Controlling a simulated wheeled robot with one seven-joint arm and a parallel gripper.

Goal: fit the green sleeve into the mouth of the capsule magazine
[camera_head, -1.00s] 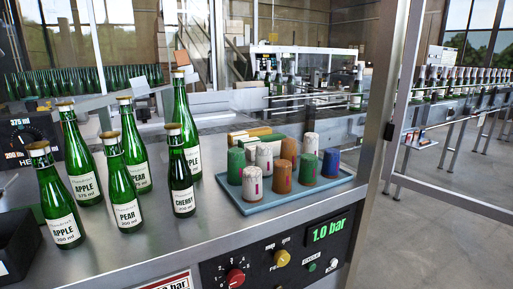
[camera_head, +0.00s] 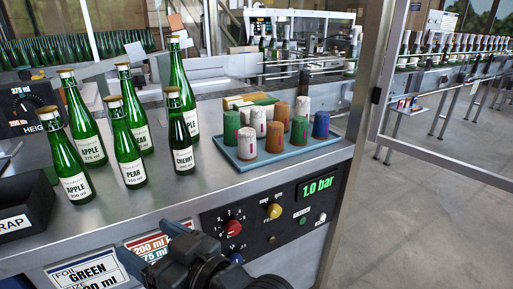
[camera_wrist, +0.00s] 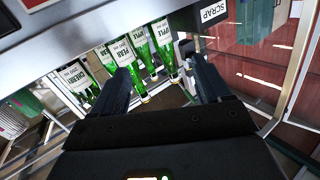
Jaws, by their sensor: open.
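Two green sleeves stand upright on the blue tray (camera_head: 290,160), one at the left back (camera_head: 231,127) and one at the right front (camera_head: 299,131). White, brown and blue sleeves stand around them. My gripper shows in the wrist view (camera_wrist: 160,88) with its two dark fingers wide apart and nothing held between them. In the head view my dark arm (camera_head: 205,265) is at the bottom, in front of the bench and well away from the tray. I cannot make out the mouth of the capsule magazine in either view.
Several labelled green bottles (camera_head: 125,145) stand on the steel bench left of the tray. A black scrap bin (camera_head: 25,205) is at the left edge. A control panel (camera_head: 270,215) and a card reading foil green (camera_head: 90,270) are on the bench front. Bare steel lies before the tray.

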